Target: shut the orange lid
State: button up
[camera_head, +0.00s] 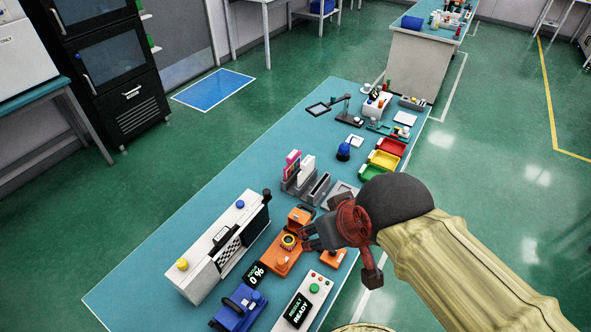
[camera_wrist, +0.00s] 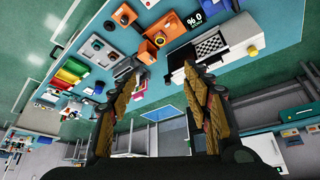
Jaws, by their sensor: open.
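The orange lid (camera_head: 300,214) stands raised at the far end of the orange device (camera_head: 280,262). A dark ring with a yellow rim (camera_head: 289,241) shows on the device beside the lid. The lid also appears in the wrist view (camera_wrist: 147,52), near the tips of my fingers. My gripper (camera_head: 308,236) is open and empty, just to the right of the lid and ring in the head view. In the wrist view my gripper (camera_wrist: 162,75) has its two fingers wide apart. I cannot tell whether a finger touches the lid.
A white machine with a checkered panel (camera_head: 221,249) stands left of the device. A blue device (camera_head: 238,308) and a white panel reading READY (camera_head: 304,302) are in front. Grey holders (camera_head: 305,186) stand behind. The table's left side is clear.

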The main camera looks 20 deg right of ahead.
aim_at(297, 219)
jog(key=u, duration=0.55)
jog(key=l+u, duration=0.75)
jog(key=k+l+u, duration=0.1)
jog(key=l+u, duration=0.3)
jog(key=k+l+u, duration=0.15)
jog(key=l+u, duration=0.2)
jog(key=k+l, duration=0.2)
jog(key=l, duration=0.2)
jog(key=k+l, duration=0.2)
jog(key=l, duration=0.2)
jog(key=k+l+u, duration=0.1)
jog(key=l, duration=0.3)
jog(key=k+l, duration=0.3)
jog(key=l+u, duration=0.05)
jog(key=l, duration=0.05)
